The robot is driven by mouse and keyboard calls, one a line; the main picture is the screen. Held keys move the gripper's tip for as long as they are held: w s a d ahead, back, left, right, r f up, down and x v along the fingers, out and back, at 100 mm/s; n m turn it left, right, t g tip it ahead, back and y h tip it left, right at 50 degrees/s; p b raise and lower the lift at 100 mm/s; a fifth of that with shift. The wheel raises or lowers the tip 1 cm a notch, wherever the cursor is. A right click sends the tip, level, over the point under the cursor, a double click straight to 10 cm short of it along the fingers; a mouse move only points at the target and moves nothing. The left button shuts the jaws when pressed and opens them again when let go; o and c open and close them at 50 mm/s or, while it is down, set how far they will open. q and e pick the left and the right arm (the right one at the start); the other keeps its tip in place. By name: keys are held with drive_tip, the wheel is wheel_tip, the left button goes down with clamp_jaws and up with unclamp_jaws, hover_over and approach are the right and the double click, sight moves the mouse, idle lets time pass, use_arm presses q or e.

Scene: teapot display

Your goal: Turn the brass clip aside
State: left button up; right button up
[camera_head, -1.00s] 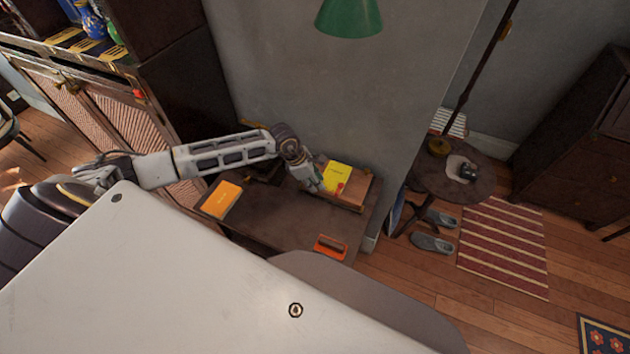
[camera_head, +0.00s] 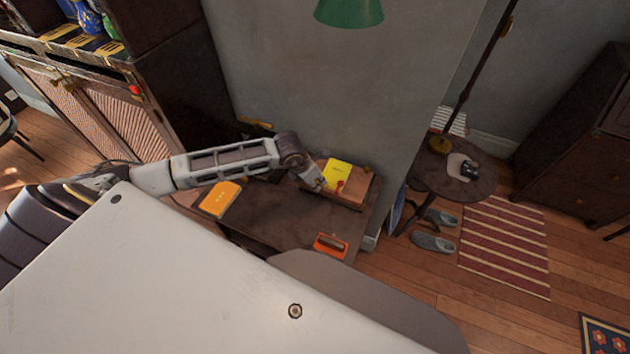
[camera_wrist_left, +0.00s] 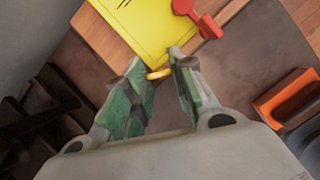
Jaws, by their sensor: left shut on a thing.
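The brass clip (camera_wrist_left: 159,73) shows in the left wrist view at the near edge of a yellow sheet (camera_wrist_left: 138,28), between my fingertips. My left gripper (camera_wrist_left: 157,66) has green pads and is shut on the clip. In the head view my left gripper (camera_head: 321,184) is at the left side of the wooden board (camera_head: 352,199) that bears the yellow sheet (camera_head: 337,174). The clip is too small to make out there. My right gripper is in neither view.
A red piece (camera_head: 340,186) stands by the sheet's right edge. An orange-and-dark block (camera_head: 330,246) lies at the table's front, and an orange book (camera_head: 221,199) at its left. The dark table top (camera_head: 285,220) between them is clear. A grey wall (camera_head: 320,90) rises behind.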

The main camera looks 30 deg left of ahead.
use_arm(q)
drive_tip(key=shift+d+n+y+b, duration=0.1)
drive_tip(key=shift+n+y+b, duration=0.2)
drive_tip(key=shift+n+b, duration=0.45)
drive_tip(key=shift+n+t, duration=0.3)
drive_tip(key=shift+n, duration=0.45)
drive_tip(key=shift+f+n+y+b, duration=0.1)
drive_tip(key=shift+n+y+b, duration=0.2)
drive_tip(key=shift+y+b, duration=0.1)
drive_tip(key=shift+d+n+b, duration=0.1)
drive_tip(key=shift+n+b, duration=0.35)
drive_tip(key=shift+n, duration=0.25)
drive_tip(key=shift+y, duration=0.3)
drive_tip(key=shift+n, duration=0.3)
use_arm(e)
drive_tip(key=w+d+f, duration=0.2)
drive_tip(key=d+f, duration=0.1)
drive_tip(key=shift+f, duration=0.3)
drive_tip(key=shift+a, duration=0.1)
